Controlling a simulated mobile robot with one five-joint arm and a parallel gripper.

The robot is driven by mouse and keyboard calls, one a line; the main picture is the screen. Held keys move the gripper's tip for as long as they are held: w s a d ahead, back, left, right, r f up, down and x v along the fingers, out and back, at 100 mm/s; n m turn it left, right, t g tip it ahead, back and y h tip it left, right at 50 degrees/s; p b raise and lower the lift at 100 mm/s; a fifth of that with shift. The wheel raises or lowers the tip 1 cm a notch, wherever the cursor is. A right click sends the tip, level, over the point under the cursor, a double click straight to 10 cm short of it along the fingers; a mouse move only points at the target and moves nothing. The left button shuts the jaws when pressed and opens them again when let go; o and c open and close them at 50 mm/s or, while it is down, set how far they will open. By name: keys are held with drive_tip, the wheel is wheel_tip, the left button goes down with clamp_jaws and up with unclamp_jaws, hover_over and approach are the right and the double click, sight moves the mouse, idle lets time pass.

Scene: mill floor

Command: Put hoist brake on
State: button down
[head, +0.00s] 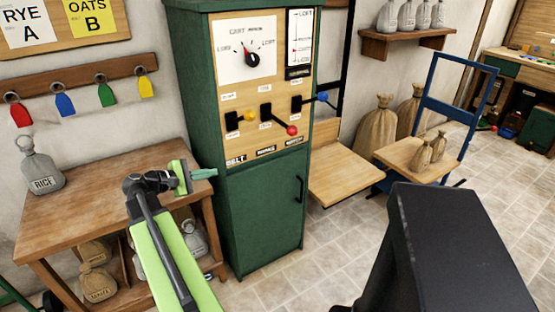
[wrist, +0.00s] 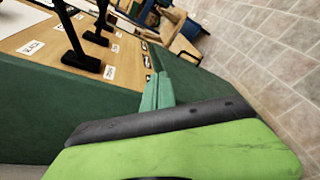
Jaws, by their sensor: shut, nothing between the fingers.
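A green cabinet (head: 262,215) carries a wooden control panel with three levers: one with a yellow knob (head: 249,116), one with a red knob (head: 291,130) and one with a blue knob (head: 322,96). The label under the yellow one reads BELT; the labels under the others are too small to read surely. The red lever hangs lower than the other two. My gripper (head: 208,173) is shut and empty, left of the cabinet and below the panel. In the wrist view my fingers (wrist: 160,85) lie beside the panel's edge, with black lever arms (wrist: 77,40) beyond.
A wooden table (head: 95,185) with a RICE sack (head: 40,168) stands at left, sacks beneath it. A wooden platform (head: 350,176) and a blue hand truck (head: 437,115) with small sacks stand right of the cabinet. Tiled floor is clear at right.

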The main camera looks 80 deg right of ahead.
sight(280, 121)
drive_tip(key=s+d+r+g, duration=0.1)
drive_tip(key=s+d+r, duration=0.2)
drive_tip(key=s, duration=0.4)
drive_tip(key=s+d+r+g+p, duration=0.1)
drive_tip(key=s+d+r+g, duration=0.1)
drive_tip(key=s+d, duration=0.3)
drive_tip(key=s+d+r+g+p, duration=0.1)
drive_tip(key=s+d+r+g, duration=0.1)
drive_tip(key=s, duration=0.8)
wheel_tip(280, 121, up, 2)
drive_tip(key=shift+d+r+h, duration=0.1)
drive_tip(key=shift+d+h, duration=0.2)
drive_tip(key=shift+d, duration=0.6)
